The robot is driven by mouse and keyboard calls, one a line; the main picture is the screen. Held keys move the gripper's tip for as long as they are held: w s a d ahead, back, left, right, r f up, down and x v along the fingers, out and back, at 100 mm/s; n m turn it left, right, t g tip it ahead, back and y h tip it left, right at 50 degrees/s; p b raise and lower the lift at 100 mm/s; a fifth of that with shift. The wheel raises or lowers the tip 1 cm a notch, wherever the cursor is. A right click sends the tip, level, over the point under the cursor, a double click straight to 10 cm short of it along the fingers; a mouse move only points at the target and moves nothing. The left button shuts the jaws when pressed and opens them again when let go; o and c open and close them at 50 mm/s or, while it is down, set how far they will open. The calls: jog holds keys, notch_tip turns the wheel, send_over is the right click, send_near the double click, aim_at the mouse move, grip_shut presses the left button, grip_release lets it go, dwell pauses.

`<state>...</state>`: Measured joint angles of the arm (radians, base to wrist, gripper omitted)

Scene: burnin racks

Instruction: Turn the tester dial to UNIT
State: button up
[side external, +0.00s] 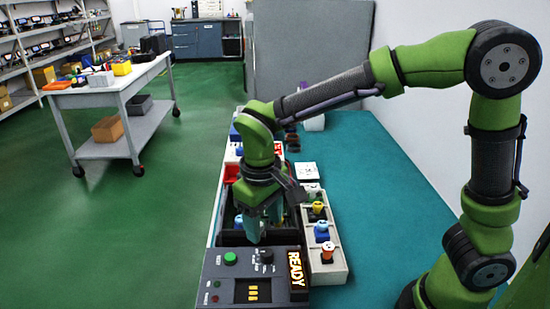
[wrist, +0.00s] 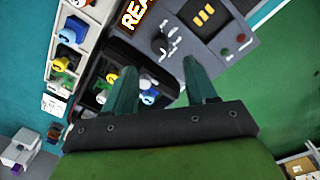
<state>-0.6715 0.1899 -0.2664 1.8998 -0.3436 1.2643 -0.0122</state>
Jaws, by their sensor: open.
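The grey tester (side external: 212,272) stands at the front of the bench in the side view, and it also shows at the top of the wrist view (wrist: 212,22). Its black dial (side external: 266,256) sits near the READY sign and also shows in the wrist view (wrist: 162,44). Small labels surround the dial; its setting is too small to read. My gripper (side external: 262,230) is open and empty, pointing down just behind the dial and apart from it. In the wrist view the two teal fingers (wrist: 159,68) stand wide apart, with the dial beyond their tips.
A lit READY sign (side external: 297,270) and a green button (side external: 231,257) are on the tester. A black bin (wrist: 120,57) with coloured parts lies behind it, under my gripper. A pale rack (side external: 338,268) of coloured parts stands to the right. The teal mat (side external: 375,215) is largely clear.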

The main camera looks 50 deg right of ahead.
aim_at(266, 252)
jog(key=f, duration=0.8)
jog(key=shift+d+f, duration=0.15)
jog(key=shift+d, duration=0.05)
grip_shut()
jog(key=shift+m, duration=0.3)
jog(key=m, duration=0.3)
jog(key=shift+w, duration=0.1)
jog(key=shift+m, duration=2.1)
